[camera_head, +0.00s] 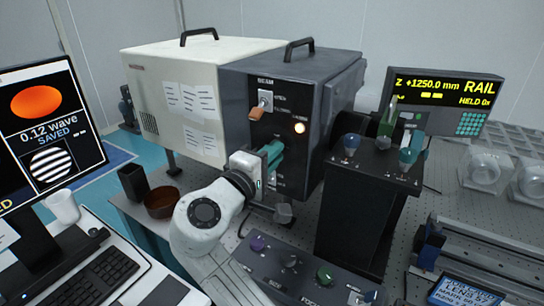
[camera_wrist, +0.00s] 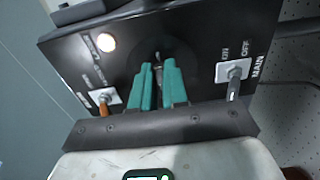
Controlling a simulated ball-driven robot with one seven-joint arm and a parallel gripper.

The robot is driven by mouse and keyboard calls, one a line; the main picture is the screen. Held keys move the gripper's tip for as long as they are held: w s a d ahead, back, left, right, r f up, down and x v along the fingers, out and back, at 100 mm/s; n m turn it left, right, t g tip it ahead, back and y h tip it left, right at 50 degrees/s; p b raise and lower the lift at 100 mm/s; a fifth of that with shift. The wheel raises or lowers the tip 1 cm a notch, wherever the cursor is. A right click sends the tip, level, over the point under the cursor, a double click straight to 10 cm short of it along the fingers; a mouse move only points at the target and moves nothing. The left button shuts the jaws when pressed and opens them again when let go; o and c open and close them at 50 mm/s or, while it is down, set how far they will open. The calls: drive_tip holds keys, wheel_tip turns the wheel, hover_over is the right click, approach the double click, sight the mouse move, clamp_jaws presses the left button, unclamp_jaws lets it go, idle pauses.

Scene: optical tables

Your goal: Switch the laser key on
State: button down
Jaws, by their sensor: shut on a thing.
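The laser key (camera_wrist: 159,74) is a small grey piece at the middle of the dark front panel (camera_wrist: 195,60). My gripper (camera_head: 274,152) is at this panel in the head view, its teal fingers reaching to the panel face. In the wrist view my gripper (camera_wrist: 158,72) has its fingertips closed around the key. The fingers hide most of the key, and I cannot tell which way it is turned. A round lamp (camera_head: 299,128) on the panel glows warm white; it also shows in the wrist view (camera_wrist: 107,42).
An orange-handled switch (camera_head: 257,113) under the BEAM label sits above my gripper. A MAIN ON/OFF lever (camera_wrist: 235,80) is to the right in the wrist view. A dark pedestal (camera_head: 365,190) with knobs stands close on the right, and a knob box (camera_head: 300,268) lies in front.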

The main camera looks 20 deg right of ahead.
drive_tip(key=shift+f, duration=0.1)
drive_tip(key=c, duration=1.2)
unclamp_jaws()
drive_tip(key=shift+c, duration=0.2)
drive_tip(key=v, duration=1.1)
drive_tip(key=shift+b, duration=0.45)
